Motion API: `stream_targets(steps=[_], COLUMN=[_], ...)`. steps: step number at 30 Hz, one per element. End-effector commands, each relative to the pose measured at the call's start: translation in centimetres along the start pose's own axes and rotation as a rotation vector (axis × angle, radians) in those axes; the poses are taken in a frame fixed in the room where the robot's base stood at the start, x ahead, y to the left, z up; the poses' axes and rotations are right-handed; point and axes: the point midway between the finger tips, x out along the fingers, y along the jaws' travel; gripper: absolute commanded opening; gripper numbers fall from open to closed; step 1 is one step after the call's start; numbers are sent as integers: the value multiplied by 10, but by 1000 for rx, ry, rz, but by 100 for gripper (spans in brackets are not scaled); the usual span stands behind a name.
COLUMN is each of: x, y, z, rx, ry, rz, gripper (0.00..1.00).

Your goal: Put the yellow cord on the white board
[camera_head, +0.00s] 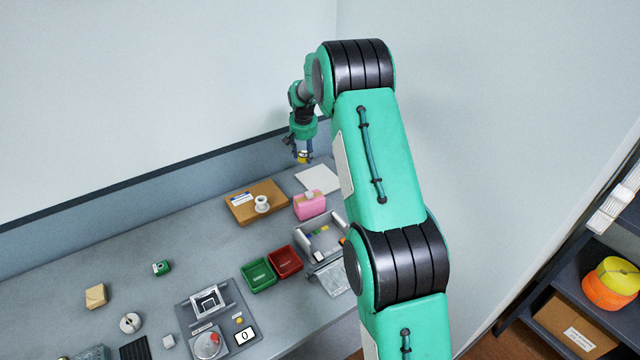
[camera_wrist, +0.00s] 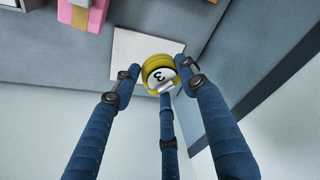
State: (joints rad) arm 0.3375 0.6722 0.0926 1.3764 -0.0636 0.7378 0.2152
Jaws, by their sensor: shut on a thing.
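The yellow cord (camera_head: 302,157) is a small round yellow coil. In the wrist view the cord (camera_wrist: 153,62) shows a white round face with a black 3. My gripper (camera_head: 303,150) is shut on it, with its blue fingers around it in the wrist view (camera_wrist: 160,78). The white board (camera_head: 320,178) is a flat pale square at the table's back corner, below the gripper. In the wrist view the white board (camera_wrist: 124,46) lies behind the cord, which covers part of it. The cord looks held above the board; the exact gap cannot be told.
A pink box (camera_head: 310,207) stands close in front of the board. A brown board with a white spool (camera_head: 262,206) lies to its left. A grey open tray (camera_head: 322,228), green bin (camera_head: 258,276) and red bin (camera_head: 285,262) stand nearer. The wall rises behind.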

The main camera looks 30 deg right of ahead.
Motion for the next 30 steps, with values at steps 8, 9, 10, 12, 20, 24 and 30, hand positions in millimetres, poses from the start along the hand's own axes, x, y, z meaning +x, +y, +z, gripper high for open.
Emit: stream_targets(steps=[8, 9, 10, 12, 20, 24, 30], x=[5, 14, 18, 26, 50, 52, 52], y=[58, 56, 56, 55, 55, 55, 55], z=[-18, -14, -14, -12, -5, -5, -5], rx=[81, 79, 78, 78, 78, 78, 78], ry=[1, -4, -2, -1, 1, 2, 1], rz=[22, 22, 22, 22, 21, 21, 21], gripper=[16, 16, 16, 16, 16, 16, 16])
